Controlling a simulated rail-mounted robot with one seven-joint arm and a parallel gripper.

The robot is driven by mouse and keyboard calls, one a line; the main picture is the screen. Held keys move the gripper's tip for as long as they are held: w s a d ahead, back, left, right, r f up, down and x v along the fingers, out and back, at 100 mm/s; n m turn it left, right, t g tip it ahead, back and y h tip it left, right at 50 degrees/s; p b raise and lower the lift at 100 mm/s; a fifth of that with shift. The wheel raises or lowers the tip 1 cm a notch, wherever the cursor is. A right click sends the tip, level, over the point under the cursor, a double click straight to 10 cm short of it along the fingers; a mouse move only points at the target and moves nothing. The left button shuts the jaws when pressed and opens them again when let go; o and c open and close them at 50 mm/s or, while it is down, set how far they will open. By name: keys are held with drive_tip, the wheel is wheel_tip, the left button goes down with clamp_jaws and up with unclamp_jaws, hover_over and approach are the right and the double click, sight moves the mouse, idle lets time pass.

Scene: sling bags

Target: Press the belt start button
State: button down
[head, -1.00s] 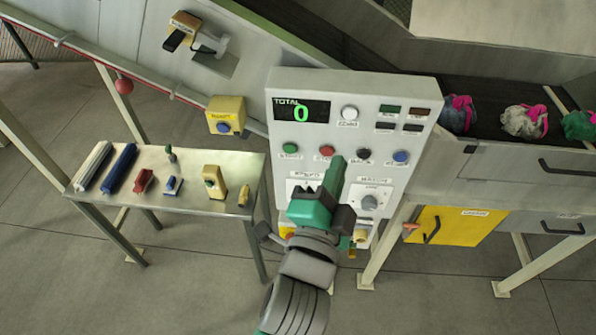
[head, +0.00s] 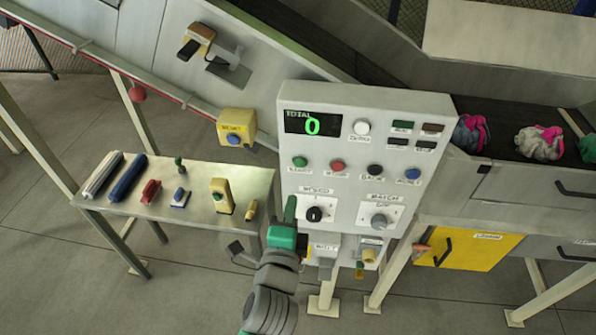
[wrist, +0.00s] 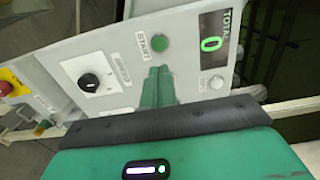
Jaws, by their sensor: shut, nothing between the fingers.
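The green start button (head: 300,161) is the leftmost of a row of round buttons on the pale control panel (head: 350,154). In the wrist view the same green button (wrist: 160,42) shows beside a START label. My gripper (head: 290,204) is shut and empty, below the green button and left of the speed knob in the head view. In the wrist view its closed green fingertips (wrist: 159,72) point at the button, just short of it in the picture. The exact gap to the panel cannot be told. The button is not hidden.
A red button (head: 337,167), a black button (head: 375,170) and a blue button (head: 412,174) continue the row. The black speed knob (head: 314,214) sits below. The display (head: 312,123) reads 0. A side table (head: 150,204) with tools stands left. Bags lie on the belt (head: 500,138) at right.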

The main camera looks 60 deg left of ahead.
sight(300, 164)
drive_tip(key=x, duration=1)
drive_tip(key=shift+p, duration=0.35)
drive_tip(key=shift+d, duration=0.1)
